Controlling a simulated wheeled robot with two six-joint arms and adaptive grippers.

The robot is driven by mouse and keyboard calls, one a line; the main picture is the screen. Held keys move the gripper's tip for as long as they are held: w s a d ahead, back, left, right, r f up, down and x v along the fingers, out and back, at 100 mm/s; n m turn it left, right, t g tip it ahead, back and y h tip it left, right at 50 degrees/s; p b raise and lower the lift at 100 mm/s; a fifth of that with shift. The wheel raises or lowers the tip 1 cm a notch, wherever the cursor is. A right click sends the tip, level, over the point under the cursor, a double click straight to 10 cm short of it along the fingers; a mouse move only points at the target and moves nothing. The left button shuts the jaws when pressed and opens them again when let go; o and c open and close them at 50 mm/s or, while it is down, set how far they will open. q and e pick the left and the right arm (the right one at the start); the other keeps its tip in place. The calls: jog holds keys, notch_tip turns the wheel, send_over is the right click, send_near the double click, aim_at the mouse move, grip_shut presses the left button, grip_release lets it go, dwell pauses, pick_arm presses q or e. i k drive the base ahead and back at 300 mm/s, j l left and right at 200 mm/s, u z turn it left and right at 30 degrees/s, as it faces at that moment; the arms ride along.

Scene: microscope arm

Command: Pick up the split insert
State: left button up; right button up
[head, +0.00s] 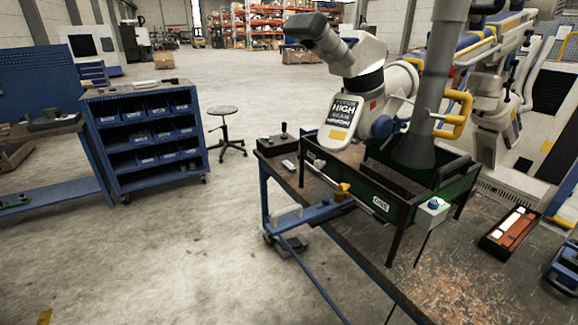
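I cannot pick out the split insert for certain in the head view. A small dark tray (494,247) lies on the right part of the worn workbench (440,280). It holds a long red-orange piece (519,230) and pale pieces (508,219); I cannot tell whether any of these is the split insert. A white microscope arm (357,68) with a dark eyepiece end stands over the bench's far side. Neither of my grippers shows in this view.
A green-sided rack (385,200) with dark legs stands on the bench under a thick grey tube (430,90). A joystick box (284,142) sits at the far left corner. A blue bin cart (150,140) and a stool (223,112) stand on open floor to the left.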

aim_at(288, 166)
jog(key=i+j+z, duration=0.1)
jog(key=i+j, duration=0.25)
jog(key=i+j+z, duration=0.15)
jog(key=i+j, duration=0.25)
jog(key=i+j+z, duration=0.1)
jog(key=i+j, duration=0.3)
jog(key=i+j+z, duration=0.1)
jog(key=i+j, duration=0.25)
jog(key=j, duration=0.15)
jog(key=i+j+z, duration=0.15)
jog(key=i+j, duration=0.2)
jog(key=j, duration=0.15)
jog(key=i+j+z, duration=0.1)
jog(key=i+j, duration=0.2)
jog(key=j, duration=0.2)
jog(key=i+j+z, duration=0.15)
jog(key=i+j, duration=0.15)
jog(key=j, duration=0.25)
jog(key=i+j+z, duration=0.1)
jog(key=i+j, duration=0.15)
jog(key=j, duration=0.35)
